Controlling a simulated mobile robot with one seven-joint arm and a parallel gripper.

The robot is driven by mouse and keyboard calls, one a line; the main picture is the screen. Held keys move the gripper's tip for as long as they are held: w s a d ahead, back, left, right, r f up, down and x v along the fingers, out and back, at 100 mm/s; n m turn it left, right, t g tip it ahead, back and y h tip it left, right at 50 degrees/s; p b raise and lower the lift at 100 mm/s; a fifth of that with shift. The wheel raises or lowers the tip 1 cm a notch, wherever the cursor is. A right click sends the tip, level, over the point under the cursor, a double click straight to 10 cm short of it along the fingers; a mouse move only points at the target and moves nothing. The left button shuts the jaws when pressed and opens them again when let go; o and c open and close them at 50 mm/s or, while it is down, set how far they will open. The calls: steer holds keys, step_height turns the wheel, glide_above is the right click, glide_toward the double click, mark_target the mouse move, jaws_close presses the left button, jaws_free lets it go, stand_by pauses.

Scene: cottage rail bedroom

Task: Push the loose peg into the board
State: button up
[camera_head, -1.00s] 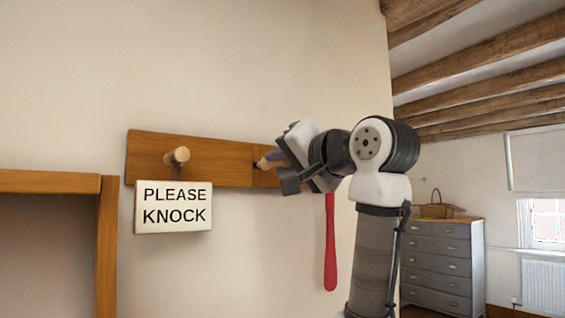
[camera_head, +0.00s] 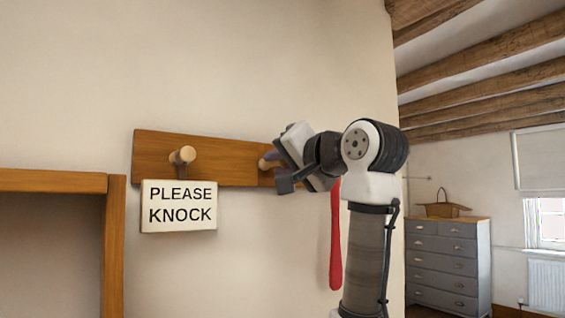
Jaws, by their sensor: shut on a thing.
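The wooden board (camera_head: 224,168) is fixed to the wall, and its right part is hidden behind my gripper. A peg (camera_head: 183,155) sticks out of its left part. My gripper is shut on this peg. Whether the peg's end is inside a hole or only touching the board cannot be told.
A PLEASE KNOCK sign (camera_head: 179,206) hangs below the left peg. A wooden frame (camera_head: 110,245) stands at the left. A grey chest of drawers (camera_head: 447,262) with a basket (camera_head: 442,206) is far right.

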steer(key=shift+w+a, duration=0.25)
steer(key=o, duration=0.9)
steer(key=shift+s+d+f, duration=0.1)
steer(key=shift+s+d, duration=0.15)
steer(key=shift+s, duration=0.05)
steer(key=b+v, duration=0.5)
steer(key=v, duration=0.8)
